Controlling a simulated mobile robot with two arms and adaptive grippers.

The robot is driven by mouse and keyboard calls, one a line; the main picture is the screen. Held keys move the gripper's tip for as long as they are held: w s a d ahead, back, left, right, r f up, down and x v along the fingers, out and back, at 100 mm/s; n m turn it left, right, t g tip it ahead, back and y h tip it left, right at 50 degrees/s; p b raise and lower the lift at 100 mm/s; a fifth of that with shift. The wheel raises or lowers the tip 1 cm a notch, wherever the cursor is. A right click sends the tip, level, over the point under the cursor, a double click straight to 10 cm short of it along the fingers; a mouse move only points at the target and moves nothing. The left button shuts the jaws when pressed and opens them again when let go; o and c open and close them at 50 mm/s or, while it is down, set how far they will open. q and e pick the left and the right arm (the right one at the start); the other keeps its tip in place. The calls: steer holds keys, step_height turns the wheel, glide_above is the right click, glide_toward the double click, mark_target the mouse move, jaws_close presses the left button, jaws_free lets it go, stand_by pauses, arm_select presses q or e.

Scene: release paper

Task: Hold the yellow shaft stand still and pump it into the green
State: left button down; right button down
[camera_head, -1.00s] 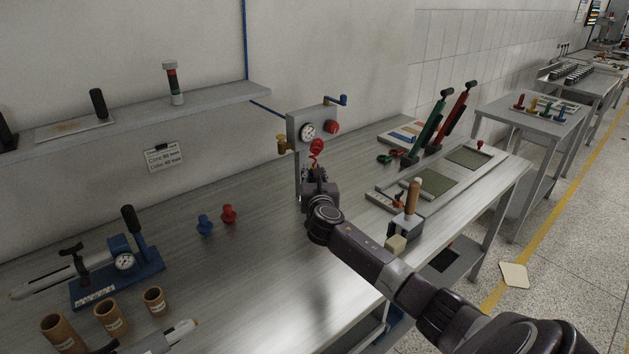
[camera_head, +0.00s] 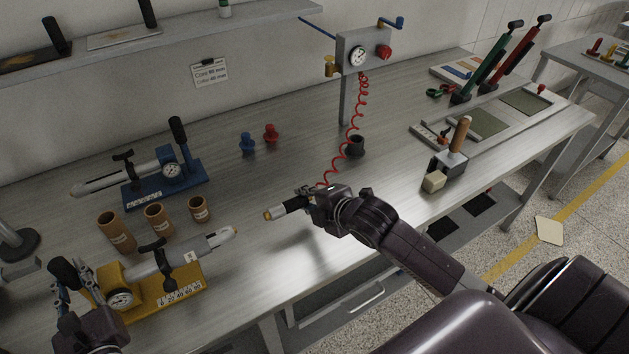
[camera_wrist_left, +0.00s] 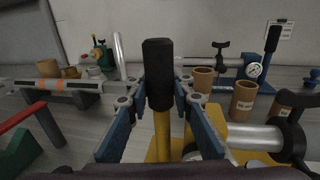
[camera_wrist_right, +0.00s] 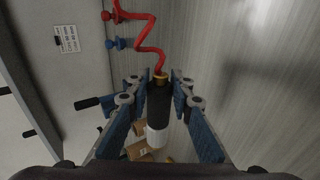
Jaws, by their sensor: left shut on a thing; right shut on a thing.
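The yellow shaft stand (camera_head: 165,306) sits at the front left of the table, with a gauge (camera_head: 120,299) and a grey shaft (camera_head: 205,244) pointing right. Its lever has a black handle (camera_wrist_left: 158,72) and a yellow rod (camera_wrist_left: 162,135). My left gripper (camera_head: 68,288) is shut on this lever. My right gripper (camera_head: 312,197) is shut on an air nozzle (camera_head: 288,207), black and white with a brass tip, above the table right of the shaft's tip and apart from it. A red coiled hose (camera_head: 350,130) runs from the nozzle to the gauge box. The gauge's needle is too small to read.
A blue stand (camera_head: 165,187) with a shaft lies behind the yellow one. Several brown tubes (camera_head: 158,219) stand between them. Blue and red fittings (camera_head: 247,143) stand behind. The gauge box (camera_head: 362,52) is at the back. The table's middle is mostly clear.

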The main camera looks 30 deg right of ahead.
mark_target(278, 214)
stand_by(0.4)
steer(key=shift+a, duration=2.9)
steer(key=shift+a, duration=0.65)
arm_select(q)
steer(key=shift+d, duration=0.25)
arm_select(e)
steer(key=shift+s+a, duration=0.1)
steer(key=shift+a, duration=0.5)
stand_by(1.5)
arm_select(q)
steer(key=shift+a, duration=0.2)
arm_select(e)
steer(key=shift+d, duration=2.8)
arm_select(q)
steer(key=c, duration=2.1)
jaws_free()
steer(key=shift+r, duration=0.15)
steer(key=o, duration=0.5)
steer(key=shift+a, duration=0.1)
